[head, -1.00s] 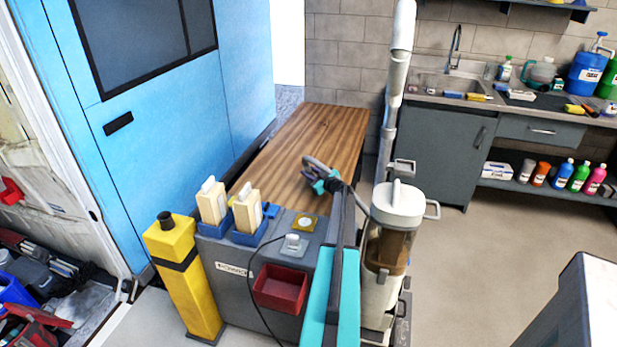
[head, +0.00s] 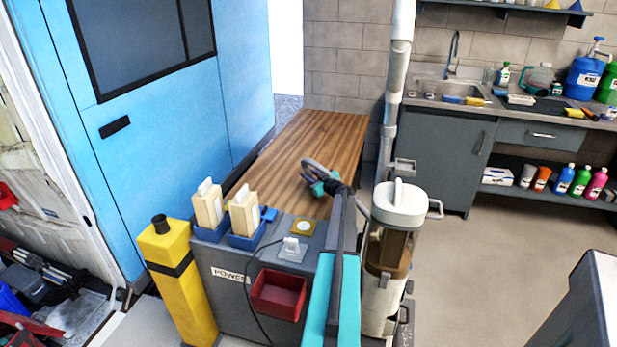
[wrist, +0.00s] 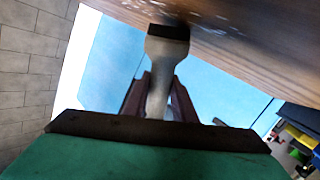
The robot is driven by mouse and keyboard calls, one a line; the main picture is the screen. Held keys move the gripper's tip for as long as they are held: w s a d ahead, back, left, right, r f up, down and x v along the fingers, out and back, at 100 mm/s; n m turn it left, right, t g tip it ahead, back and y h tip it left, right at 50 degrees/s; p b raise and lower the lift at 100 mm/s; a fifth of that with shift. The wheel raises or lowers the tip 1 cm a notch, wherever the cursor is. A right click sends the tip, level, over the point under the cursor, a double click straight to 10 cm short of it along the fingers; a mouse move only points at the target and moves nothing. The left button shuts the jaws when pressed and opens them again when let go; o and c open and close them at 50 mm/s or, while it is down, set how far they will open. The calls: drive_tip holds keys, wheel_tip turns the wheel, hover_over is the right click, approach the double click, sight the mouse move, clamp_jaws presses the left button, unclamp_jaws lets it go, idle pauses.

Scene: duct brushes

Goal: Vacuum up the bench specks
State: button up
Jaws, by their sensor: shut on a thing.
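The wooden bench top (head: 312,142) stands behind the grey cabinet in the head view; in the wrist view its surface (wrist: 265,62) slants across the top right. Pale specks (wrist: 215,17) lie on the wood in the wrist view, near the tool's tip. My gripper (wrist: 158,88) is shut on a grey nozzle (wrist: 160,70) with a dark end. The dark end is at or close to the wood; contact cannot be told.
A white-lidded vacuum canister (head: 398,205) stands right of my arm. A yellow post (head: 172,270) stands at left. A grey pipe (head: 393,80) rises behind.

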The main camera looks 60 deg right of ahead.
drive_tip(key=shift+d+f+b, duration=0.2)
drive_tip(key=shift+f+b, duration=0.05)
drive_tip(key=shift+b, duration=0.45)
drive_tip(key=b, duration=0.3)
drive_tip(key=d+b, duration=0.1)
drive_tip(key=b, duration=0.2)
drive_tip(key=shift+w+d, duration=0.2)
drive_tip(key=shift+w, duration=0.05)
drive_tip(key=d+b, duration=0.1)
drive_tip(key=b, duration=0.9)
drive_tip(key=shift+w+d+r, duration=0.1)
drive_tip(key=shift+w, duration=0.1)
idle(0.4)
drive_tip(key=shift+d+r+b, duration=0.1)
drive_tip(key=shift+r+b, duration=0.1)
drive_tip(key=shift+b, duration=0.75)
drive_tip(key=shift+f, duration=0.2)
drive_tip(key=a+p, duration=0.3)
drive_tip(key=shift+s+r+p, duration=0.15)
drive_tip(key=shift+s+p, duration=0.15)
drive_tip(key=shift+s, duration=0.1)
drive_tip(key=shift+a, duration=0.1)
